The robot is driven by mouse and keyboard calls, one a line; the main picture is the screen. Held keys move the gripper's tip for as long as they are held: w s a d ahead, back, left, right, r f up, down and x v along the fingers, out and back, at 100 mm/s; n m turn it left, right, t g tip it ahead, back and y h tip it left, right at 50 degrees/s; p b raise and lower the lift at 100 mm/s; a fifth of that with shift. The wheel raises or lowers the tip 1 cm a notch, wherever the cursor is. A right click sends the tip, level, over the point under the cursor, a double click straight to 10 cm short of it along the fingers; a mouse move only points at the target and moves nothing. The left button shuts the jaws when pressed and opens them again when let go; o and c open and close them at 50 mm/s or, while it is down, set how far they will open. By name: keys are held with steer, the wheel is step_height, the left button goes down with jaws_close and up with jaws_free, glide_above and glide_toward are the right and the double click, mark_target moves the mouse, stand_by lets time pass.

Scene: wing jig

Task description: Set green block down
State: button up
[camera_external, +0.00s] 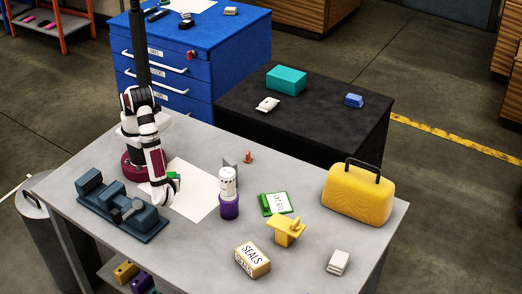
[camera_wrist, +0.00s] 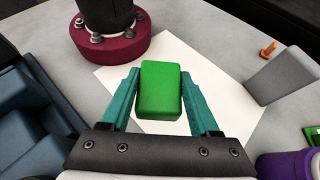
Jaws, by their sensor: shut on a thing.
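A green block (camera_wrist: 160,92) sits between the two teal fingers of my gripper (camera_wrist: 159,80), which is shut on it, in the middle of the wrist view. In the external view the green block (camera_external: 173,175) is a small patch, mostly hidden by my gripper (camera_external: 169,181). The block is over a white sheet (camera_external: 198,199) on the grey table (camera_external: 330,235). I cannot tell whether the block touches the sheet or is just above it.
A dark blue vise-like fixture (camera_external: 122,206) stands close on the left. A white and purple bottle (camera_external: 229,207) and a grey upright plate (camera_wrist: 284,76) stand to the right. Beyond are a green booklet (camera_external: 275,204), yellow part (camera_external: 286,231), SEALS box (camera_external: 252,261) and yellow case (camera_external: 357,193).

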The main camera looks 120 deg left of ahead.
steer(key=w+d+r+m+t, duration=0.2)
steer(key=w+d+m+t, duration=0.5)
steer(key=d+m+t, duration=0.1)
steer(key=w+d+r+m+t, duration=0.3)
steer(key=w+d+m+t, duration=0.4)
steer(key=d+m+t, duration=0.15)
glide_above(209, 243)
steer(key=shift+h, duration=0.4)
steer(key=f, duration=0.6)
steer(key=shift+s+d+f, duration=0.2)
steer(key=shift+s+d, duration=0.05)
steer(key=shift+s, duration=0.05)
steer(key=f, duration=0.4)
steer(key=shift+w+a, duration=0.25)
steer(key=shift+w, duration=0.1)
steer(key=shift+f, duration=0.25)
